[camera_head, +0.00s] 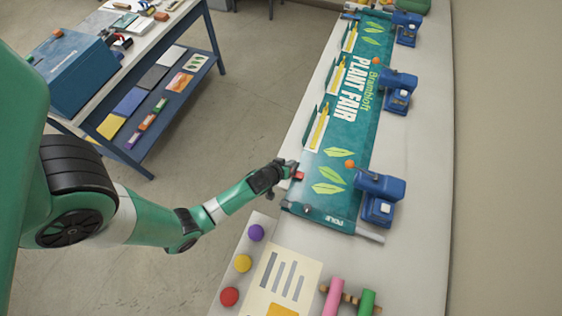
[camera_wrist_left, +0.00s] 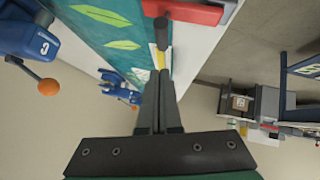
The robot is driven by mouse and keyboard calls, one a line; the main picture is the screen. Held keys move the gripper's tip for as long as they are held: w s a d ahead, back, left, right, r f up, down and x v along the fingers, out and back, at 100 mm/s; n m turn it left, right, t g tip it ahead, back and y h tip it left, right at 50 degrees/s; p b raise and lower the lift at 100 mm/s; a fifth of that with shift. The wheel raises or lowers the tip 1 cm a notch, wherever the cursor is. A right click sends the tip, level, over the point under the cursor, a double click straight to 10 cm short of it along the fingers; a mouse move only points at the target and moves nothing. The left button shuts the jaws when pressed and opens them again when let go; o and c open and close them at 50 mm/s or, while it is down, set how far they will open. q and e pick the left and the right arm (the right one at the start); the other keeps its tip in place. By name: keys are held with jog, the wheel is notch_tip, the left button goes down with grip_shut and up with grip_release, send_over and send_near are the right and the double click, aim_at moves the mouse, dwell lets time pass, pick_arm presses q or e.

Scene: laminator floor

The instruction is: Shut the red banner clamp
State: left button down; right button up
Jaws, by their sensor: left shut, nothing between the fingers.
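The red banner clamp (camera_head: 298,175) is at the left edge of the green "Plant Fair" banner (camera_head: 333,172), near the banner's front end. In the left wrist view, the red clamp (camera_wrist_left: 196,12) lies at the top, with a dark post (camera_wrist_left: 161,32) beside it. My left gripper (camera_head: 289,168) is right at the clamp in the head view. In the left wrist view, its fingers (camera_wrist_left: 159,76) are shut and empty, with their tips close below the dark post. I cannot tell whether they touch it. The gripper partly hides the clamp in the head view.
Several blue clamps (camera_head: 380,197) with orange knobs line the banner's right side. A pole (camera_head: 330,216) crosses its front end. Coloured balls (camera_head: 243,263) and pink and green rolls (camera_head: 333,297) lie nearer. A blue bench (camera_head: 150,120) stands left, across open floor.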

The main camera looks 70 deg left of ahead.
pick_arm(q)
jog(key=v, duration=0.9)
jog(key=shift+d+r+p, duration=0.4)
jog(key=shift+r, duration=0.05)
pick_arm(e)
jog(key=shift+r, duration=0.8)
pick_arm(q)
jog(key=shift+w+r, duration=0.1)
jog(key=shift+w, duration=0.05)
pick_arm(e)
jog(key=shift+r, duration=0.1)
